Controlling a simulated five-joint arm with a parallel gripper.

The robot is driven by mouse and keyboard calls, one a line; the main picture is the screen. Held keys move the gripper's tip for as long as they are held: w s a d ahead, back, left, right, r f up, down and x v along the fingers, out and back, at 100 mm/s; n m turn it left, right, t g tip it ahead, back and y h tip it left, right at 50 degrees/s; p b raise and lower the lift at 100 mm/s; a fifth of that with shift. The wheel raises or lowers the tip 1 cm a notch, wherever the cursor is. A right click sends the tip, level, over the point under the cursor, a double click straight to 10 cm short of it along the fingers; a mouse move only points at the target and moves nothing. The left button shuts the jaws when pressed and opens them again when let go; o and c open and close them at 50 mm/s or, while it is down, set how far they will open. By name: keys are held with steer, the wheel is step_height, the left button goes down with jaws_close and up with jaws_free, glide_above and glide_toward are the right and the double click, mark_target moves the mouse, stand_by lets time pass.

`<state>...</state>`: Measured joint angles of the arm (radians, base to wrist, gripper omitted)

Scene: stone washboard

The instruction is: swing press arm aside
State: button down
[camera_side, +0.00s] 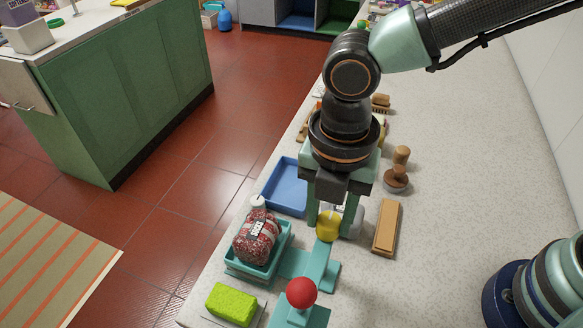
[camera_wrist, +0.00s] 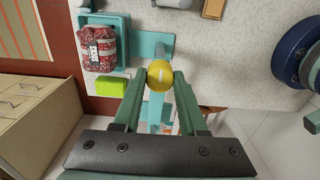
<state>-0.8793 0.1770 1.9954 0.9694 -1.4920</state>
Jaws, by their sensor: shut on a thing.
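My gripper (camera_side: 334,212) points down over the counter, its two green fingers shut on a yellow knob (camera_side: 327,227). In the wrist view the yellow knob (camera_wrist: 160,74) sits between the fingertips (camera_wrist: 160,76). A flat teal press arm (camera_side: 317,263) shows just below the knob in the side view; how the knob joins it is partly hidden. A red ball knob (camera_side: 301,292) stands on a teal piece at the bottom edge. A red-and-white speckled bag (camera_side: 256,237) with a dark label lies in a teal tray (camera_side: 262,270) left of the press arm.
A bright green sponge (camera_side: 232,303) lies at the counter's front left. A blue tray (camera_side: 284,188) is behind the bag. A wooden block (camera_side: 386,228) and a wooden-handled brush (camera_side: 397,172) are to the right.

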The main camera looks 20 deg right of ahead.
steer(key=shift+c, duration=2.2)
jaws_free()
step_height(320, 180, up, 12)
steer(key=shift+r, duration=0.1)
steer(key=w+d+f+m+t, duration=0.1)
steer(key=w+d+m+t, duration=0.1)
steer(key=d+m, duration=1.1)
steer(key=w+d+f+m+t, duration=0.1)
steer(key=w+d+m+t, duration=0.1)
steer(key=d+m, duration=1.2)
steer(key=shift+w+d+t, duration=0.4)
steer(key=shift+d+t, duration=0.4)
steer(key=shift+d, duration=0.05)
